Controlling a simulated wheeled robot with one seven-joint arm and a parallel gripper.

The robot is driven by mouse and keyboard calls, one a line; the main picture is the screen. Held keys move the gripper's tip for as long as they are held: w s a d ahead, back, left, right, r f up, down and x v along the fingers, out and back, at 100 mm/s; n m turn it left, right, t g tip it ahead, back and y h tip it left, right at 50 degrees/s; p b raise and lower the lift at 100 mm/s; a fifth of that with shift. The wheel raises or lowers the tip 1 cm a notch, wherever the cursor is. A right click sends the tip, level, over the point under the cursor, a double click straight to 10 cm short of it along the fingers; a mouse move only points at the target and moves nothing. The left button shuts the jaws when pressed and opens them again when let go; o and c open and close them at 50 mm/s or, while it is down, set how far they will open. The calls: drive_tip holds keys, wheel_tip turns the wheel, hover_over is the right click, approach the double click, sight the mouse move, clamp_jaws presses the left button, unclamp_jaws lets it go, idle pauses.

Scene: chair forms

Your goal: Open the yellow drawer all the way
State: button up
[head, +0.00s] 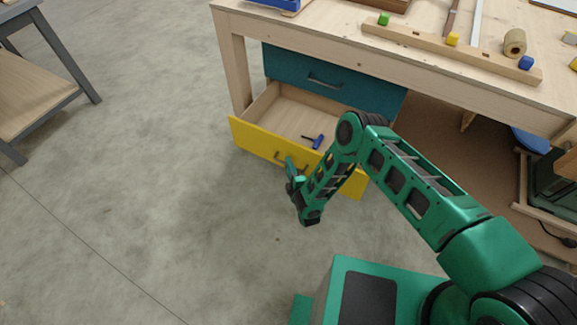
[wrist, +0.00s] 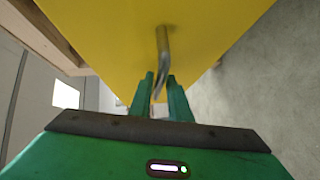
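The yellow drawer (head: 262,141) is the lower one under the workbench. It stands well out, with its pale wooden inside in view. A metal handle (wrist: 162,45) is on its yellow front, which fills the upper wrist view (wrist: 105,35). My gripper (head: 290,167) is at this handle in front of the drawer. In the wrist view my gripper's fingers (wrist: 161,83) lie on both sides of the handle bar, close against it, and appear shut on it. A blue and black tool (head: 317,141) lies in the drawer. My arm hides the drawer's right part.
A closed teal drawer (head: 290,70) is above the yellow one. The workbench top (head: 325,28) holds a wooden rail (head: 425,42) with coloured blocks. A grey-legged table (head: 68,55) stands at the far left. The concrete floor (head: 170,190) left and in front is clear.

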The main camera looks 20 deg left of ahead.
drive_tip(key=v, duration=1)
drive_tip(key=shift+s+d, duration=0.25)
drive_tip(key=shift+s, duration=0.1)
